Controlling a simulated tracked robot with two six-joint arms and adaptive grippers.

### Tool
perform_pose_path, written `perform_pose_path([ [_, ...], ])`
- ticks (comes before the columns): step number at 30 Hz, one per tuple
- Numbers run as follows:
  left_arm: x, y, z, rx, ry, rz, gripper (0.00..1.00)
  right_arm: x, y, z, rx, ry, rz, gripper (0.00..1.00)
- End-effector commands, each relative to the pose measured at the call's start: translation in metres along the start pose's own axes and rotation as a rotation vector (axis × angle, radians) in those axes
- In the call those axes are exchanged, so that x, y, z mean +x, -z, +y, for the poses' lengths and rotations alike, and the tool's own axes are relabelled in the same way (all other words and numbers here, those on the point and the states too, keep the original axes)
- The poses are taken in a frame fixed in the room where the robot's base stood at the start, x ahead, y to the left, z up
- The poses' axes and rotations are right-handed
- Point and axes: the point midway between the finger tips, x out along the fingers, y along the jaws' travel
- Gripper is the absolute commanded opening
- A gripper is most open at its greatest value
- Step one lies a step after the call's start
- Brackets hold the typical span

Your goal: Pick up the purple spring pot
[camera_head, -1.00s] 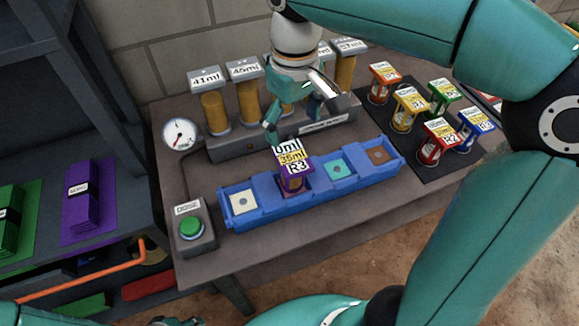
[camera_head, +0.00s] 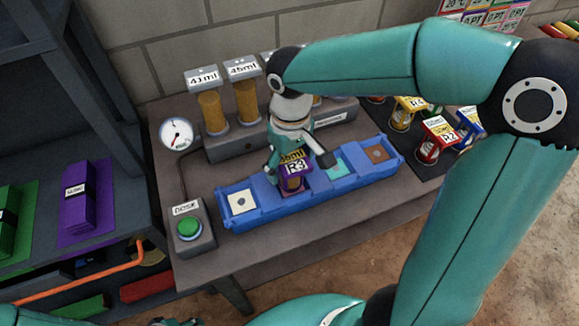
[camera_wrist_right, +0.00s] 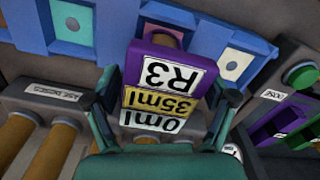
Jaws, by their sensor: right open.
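The purple spring pot (camera_head: 293,182), with an R3, 35ml and 0ml label, stands in the second slot from the left of the blue tray (camera_head: 259,190). My right gripper (camera_head: 298,166) is over it from behind, with one finger on each side of its top. In the right wrist view the purple pot (camera_wrist_right: 158,55) lies between the two open fingers of the gripper (camera_wrist_right: 160,98). Both fingers look apart from its label plate. The pot's lower part is partly hidden by its own top. My left gripper is not clearly seen.
Dosing tubes (camera_head: 213,112) stand behind the tray. A gauge (camera_head: 176,134) and a green button box (camera_head: 190,230) are on the left. Other spring pots, such as the red R2 pot (camera_head: 434,140), stand on a dark mat at right. A shelf (camera_head: 40,130) is far left.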

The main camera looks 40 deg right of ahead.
Motion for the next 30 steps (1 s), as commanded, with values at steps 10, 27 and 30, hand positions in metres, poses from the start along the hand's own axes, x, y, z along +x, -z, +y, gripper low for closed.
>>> perform_pose_path([
  [10,0.000,0.000,0.000,0.000,0.000,0.000,0.40,0.000,0.000,0.000,0.001,0.000,0.000,0.54],
  [27,0.000,0.000,0.000,0.000,0.000,0.000,0.40,-0.004,-0.001,0.001,0.002,0.000,-0.001,0.20],
  [30,-0.001,0.000,0.000,0.000,0.000,0.000,0.40,-0.011,0.000,0.001,0.002,0.000,0.001,0.20],
])
